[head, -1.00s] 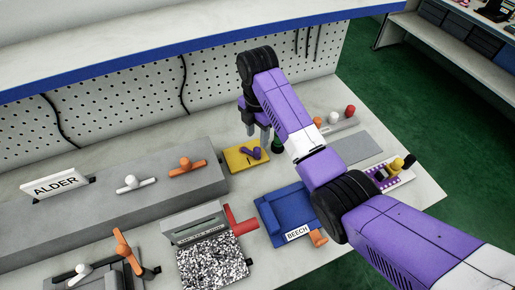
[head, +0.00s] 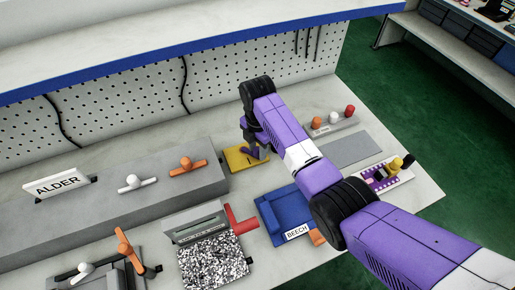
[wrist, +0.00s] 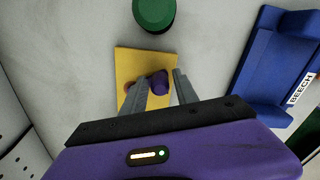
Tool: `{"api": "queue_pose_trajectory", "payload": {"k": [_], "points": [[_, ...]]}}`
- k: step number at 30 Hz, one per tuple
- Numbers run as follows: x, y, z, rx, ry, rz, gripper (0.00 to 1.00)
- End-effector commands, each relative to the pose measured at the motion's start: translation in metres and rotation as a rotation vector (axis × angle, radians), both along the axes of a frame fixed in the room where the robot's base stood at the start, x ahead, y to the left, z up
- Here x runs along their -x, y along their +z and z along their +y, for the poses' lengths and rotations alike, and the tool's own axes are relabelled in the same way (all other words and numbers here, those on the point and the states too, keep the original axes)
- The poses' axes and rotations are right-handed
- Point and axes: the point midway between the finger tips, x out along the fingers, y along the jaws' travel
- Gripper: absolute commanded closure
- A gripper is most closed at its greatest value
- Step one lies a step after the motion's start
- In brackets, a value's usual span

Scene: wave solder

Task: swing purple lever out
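The purple lever (wrist: 160,82) stands on a yellow plate (wrist: 131,62) on the bench. In the head view the yellow plate (head: 234,161) lies just right of the grey raised block, with the purple lever partly hidden by my gripper. My gripper (wrist: 163,80) points down over the plate. In the wrist view its two grey fingers are apart, one on each side of the lever's purple knob. I cannot tell whether either finger touches it.
A green round knob (wrist: 154,12) stands beside the yellow plate. The blue BEECH fixture (head: 284,212) and a red bracket (head: 240,220) are nearer the front. The grey block (head: 120,205) bears white and orange levers. A grey flat pad (head: 352,150) lies to the right.

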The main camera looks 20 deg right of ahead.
Motion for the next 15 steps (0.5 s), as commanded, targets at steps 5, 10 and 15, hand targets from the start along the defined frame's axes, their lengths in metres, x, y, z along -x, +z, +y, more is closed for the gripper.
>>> {"api": "queue_pose_trajectory", "payload": {"k": [5, 10, 15], "points": [[0.0001, 0.0001, 0.0000, 0.000, 0.000, 0.000, 1.00], [0.0002, 0.0002, -0.0001, 0.000, 0.000, 0.001, 1.00], [0.0004, 0.0002, -0.0001, 0.000, 0.000, 0.001, 1.00]]}}
